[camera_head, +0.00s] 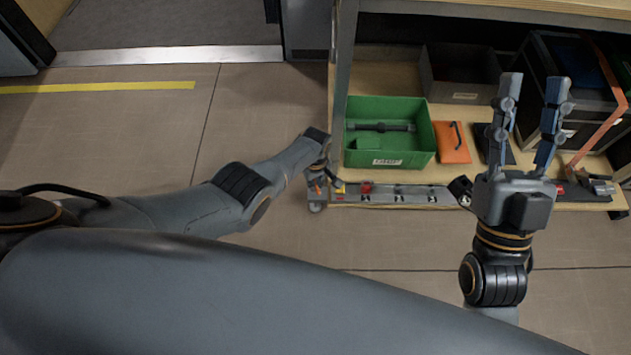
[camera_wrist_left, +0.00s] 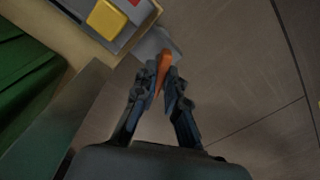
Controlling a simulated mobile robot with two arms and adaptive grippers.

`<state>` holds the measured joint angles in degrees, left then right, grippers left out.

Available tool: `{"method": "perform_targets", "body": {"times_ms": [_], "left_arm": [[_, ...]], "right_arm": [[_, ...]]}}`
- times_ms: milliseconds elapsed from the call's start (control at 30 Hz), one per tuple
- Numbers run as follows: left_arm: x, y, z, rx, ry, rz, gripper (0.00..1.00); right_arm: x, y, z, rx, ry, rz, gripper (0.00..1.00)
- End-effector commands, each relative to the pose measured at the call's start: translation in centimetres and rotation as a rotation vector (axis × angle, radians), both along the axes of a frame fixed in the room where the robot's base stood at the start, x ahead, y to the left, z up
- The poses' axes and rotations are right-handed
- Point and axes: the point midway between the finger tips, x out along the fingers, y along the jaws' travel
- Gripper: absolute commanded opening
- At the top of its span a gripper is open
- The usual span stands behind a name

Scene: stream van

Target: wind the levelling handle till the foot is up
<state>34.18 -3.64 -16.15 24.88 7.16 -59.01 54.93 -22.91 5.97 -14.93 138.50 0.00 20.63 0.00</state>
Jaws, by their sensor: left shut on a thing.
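My left gripper (camera_head: 322,172) is low at the front left corner of the wooden bench shelf. In the left wrist view its fingers (camera_wrist_left: 161,84) are shut on the orange levelling handle (camera_wrist_left: 163,66), whose upper end shows between the fingertips. A grey piece (camera_wrist_left: 157,43), apparently the foot, lies just past the handle. In the head view a small grey foot (camera_head: 317,206) shows below the gripper at the shelf corner; I cannot tell its gap to the floor. My right gripper (camera_head: 533,92) is raised in front of the shelf, its two fingers apart and empty.
A green bin (camera_head: 390,158) with a dark tool, an orange pouch (camera_head: 452,142) and dark crates (camera_head: 462,72) stand on the shelf. A yellow block (camera_wrist_left: 107,19) sits close by the left gripper. A grey post (camera_head: 343,60) rises at the shelf's left end. Floor to the left is clear.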

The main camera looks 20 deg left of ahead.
Motion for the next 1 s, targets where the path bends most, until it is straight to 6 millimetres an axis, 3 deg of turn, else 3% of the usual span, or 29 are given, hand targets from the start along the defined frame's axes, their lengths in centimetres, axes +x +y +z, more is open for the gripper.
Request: {"method": "perform_targets", "body": {"times_ms": [500,1000], "left_arm": [[0.18,0.07,0.10,0.001,-0.003,0.356,0.00],[0.22,0.18,0.10,0.003,-0.005,0.432,0.00]], "right_arm": [[0.88,0.10,-0.78,-0.019,0.064,-0.004,0.40],[1.07,0.12,-0.96,-0.023,0.077,-0.005,0.40]]}}
